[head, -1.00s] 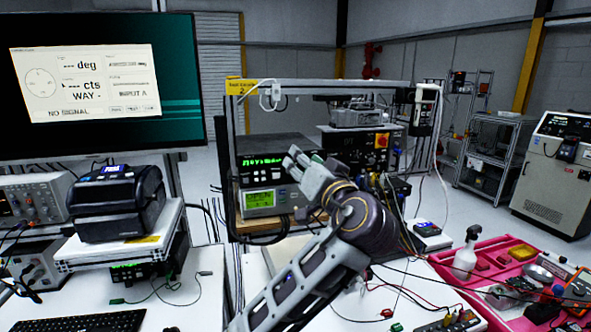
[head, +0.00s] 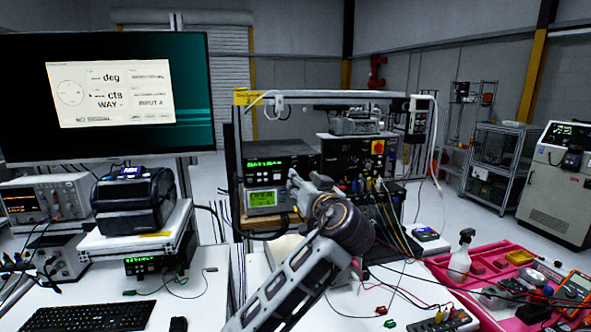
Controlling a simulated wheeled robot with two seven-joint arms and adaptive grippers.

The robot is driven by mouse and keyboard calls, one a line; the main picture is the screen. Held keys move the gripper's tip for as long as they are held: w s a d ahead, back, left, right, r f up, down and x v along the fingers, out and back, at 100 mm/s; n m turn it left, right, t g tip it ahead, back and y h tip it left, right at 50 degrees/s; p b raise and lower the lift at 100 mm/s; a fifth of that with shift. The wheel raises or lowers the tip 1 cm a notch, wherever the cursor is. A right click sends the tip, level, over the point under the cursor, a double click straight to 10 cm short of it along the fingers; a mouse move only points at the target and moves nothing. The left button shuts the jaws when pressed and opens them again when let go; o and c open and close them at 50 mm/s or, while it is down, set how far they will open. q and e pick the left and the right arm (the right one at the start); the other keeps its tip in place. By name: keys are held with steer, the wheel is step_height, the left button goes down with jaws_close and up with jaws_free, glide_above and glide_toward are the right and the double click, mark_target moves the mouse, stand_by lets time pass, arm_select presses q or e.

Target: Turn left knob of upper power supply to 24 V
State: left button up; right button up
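A black unit with a lit green display (head: 266,163), which looks like the upper power supply, sits in the bench rack. Its knobs are too small or covered to make out, and so is the display reading. A pale unit with a green screen (head: 262,200) stands directly below it. My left gripper (head: 293,182) is in front of the right part of these units, its fingers pointing up and to the left. Its fingers are foreshortened and I cannot tell whether they are apart or touch a knob. My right gripper is not in view.
Cables (head: 385,215) hang from the black panel with a red knob (head: 378,147) right of the gripper. A pink tray (head: 470,255) with tools and a spray bottle (head: 460,257) is at the right. A keyboard (head: 95,314) lies front left.

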arm_select(q)
steer(key=shift+d+n+h, duration=0.6)
steer(key=shift+d+n, duration=0.1)
steer(key=shift+n, duration=0.7)
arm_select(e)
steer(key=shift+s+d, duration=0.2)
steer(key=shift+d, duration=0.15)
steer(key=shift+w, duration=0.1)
